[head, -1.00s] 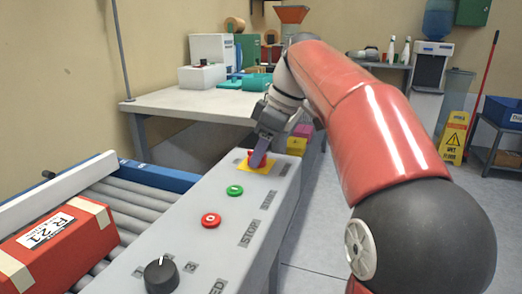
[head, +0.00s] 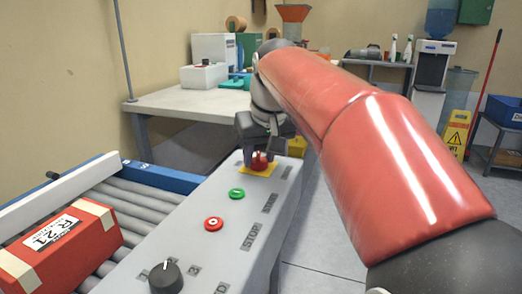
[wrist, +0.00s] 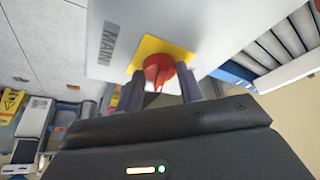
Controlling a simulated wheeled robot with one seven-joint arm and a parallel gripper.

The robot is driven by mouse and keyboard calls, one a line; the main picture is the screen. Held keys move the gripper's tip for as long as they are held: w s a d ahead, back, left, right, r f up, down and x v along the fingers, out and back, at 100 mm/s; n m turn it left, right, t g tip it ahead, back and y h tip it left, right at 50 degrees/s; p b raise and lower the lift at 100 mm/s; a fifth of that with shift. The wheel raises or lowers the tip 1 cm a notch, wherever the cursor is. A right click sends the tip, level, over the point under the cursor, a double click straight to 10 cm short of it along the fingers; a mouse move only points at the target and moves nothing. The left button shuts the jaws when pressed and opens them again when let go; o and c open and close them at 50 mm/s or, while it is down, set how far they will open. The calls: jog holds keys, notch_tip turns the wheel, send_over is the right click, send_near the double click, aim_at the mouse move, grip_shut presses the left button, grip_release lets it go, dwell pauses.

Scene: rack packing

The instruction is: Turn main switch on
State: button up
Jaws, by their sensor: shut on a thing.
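The main switch (head: 259,162) is a red rotary knob on a yellow plate at the far end of the grey control panel (head: 205,262). In the wrist view the red knob (wrist: 159,72) sits on its yellow plate beside the printed word MAIN. My gripper (head: 260,158) is over the switch, pointing down at the panel. In the wrist view its two dark fingers (wrist: 158,92) are on either side of the knob, shut on it. The fingers and palm hide part of the knob.
A green button (head: 237,194) and a red stop button (head: 213,223) lie nearer on the panel, then a black dial (head: 165,277). A roller conveyor with a red box (head: 62,243) runs along the left. A grey table (head: 185,103) stands behind.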

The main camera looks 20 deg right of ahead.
jog(key=shift+a+m+h, duration=0.2)
jog(key=shift+m+h, duration=0.5)
jog(key=shift+m, duration=1.2)
jog(key=o, duration=1)
jog(key=v, duration=0.7)
jog(key=shift+s+r, duration=0.1)
jog(key=shift+r, duration=0.3)
